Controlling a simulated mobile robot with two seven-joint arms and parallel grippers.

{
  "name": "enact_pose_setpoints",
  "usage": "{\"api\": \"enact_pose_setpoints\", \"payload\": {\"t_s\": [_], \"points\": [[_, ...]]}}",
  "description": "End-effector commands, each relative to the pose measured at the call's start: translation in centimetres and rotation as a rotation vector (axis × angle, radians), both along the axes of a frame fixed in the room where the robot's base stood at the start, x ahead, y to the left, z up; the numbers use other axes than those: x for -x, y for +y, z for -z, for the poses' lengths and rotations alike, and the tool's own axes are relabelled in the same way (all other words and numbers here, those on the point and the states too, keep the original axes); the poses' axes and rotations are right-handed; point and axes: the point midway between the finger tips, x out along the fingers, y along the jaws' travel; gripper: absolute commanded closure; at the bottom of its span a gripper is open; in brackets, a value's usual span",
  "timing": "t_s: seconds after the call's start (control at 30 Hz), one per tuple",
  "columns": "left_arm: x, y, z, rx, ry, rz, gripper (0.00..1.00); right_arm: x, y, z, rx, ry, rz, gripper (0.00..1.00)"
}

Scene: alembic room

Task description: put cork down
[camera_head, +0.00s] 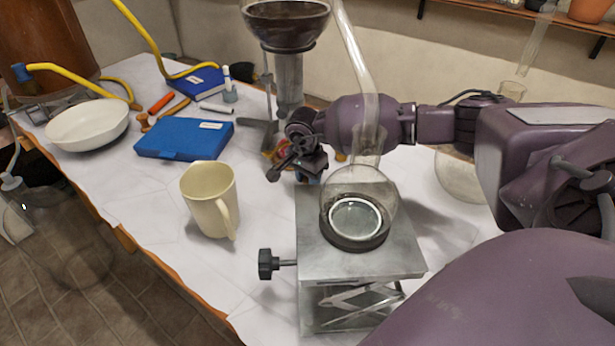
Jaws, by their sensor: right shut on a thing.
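My right gripper (284,164) reaches in from the right, behind the round flask, and hangs low over the white table left of the flask's neck. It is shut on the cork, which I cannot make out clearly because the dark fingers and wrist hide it. I cannot tell whether the cork touches the table. My left gripper is not in view.
A glass flask (377,187) stands on a metal lab jack (312,245) close to my right arm. A cream mug (205,200) and a blue case (182,138) are left of the gripper. A white bowl (88,125) stands farther left. Bare table lies between mug and jack.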

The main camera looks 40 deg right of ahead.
Motion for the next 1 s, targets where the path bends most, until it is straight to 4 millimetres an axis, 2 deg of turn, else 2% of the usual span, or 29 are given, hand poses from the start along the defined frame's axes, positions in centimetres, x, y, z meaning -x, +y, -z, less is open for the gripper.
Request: {"api": "enact_pose_setpoints", "payload": {"t_s": [0.33,0.37,0.5,0.53,0.83,1.0], "points": [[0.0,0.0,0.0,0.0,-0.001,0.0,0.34,0.0,0.0,0.2,0.001,-0.001,0.0,0.93],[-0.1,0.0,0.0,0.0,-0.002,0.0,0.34,0.0,0.0,0.2,0.001,-0.001,0.0,0.67],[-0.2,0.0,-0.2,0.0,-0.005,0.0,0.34,0.0,0.0,0.1,0.001,-0.002,0.0,0.46],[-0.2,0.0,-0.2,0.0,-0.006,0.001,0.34,0.0,0.0,0.1,0.001,-0.002,0.0,0.43],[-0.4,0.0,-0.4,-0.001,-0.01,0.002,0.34,-0.1,0.0,-0.1,0.0,-0.003,0.001,0.43],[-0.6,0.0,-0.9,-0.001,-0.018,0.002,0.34,-0.1,0.1,-1.8,-0.001,-0.007,-0.001,0.43]]}}
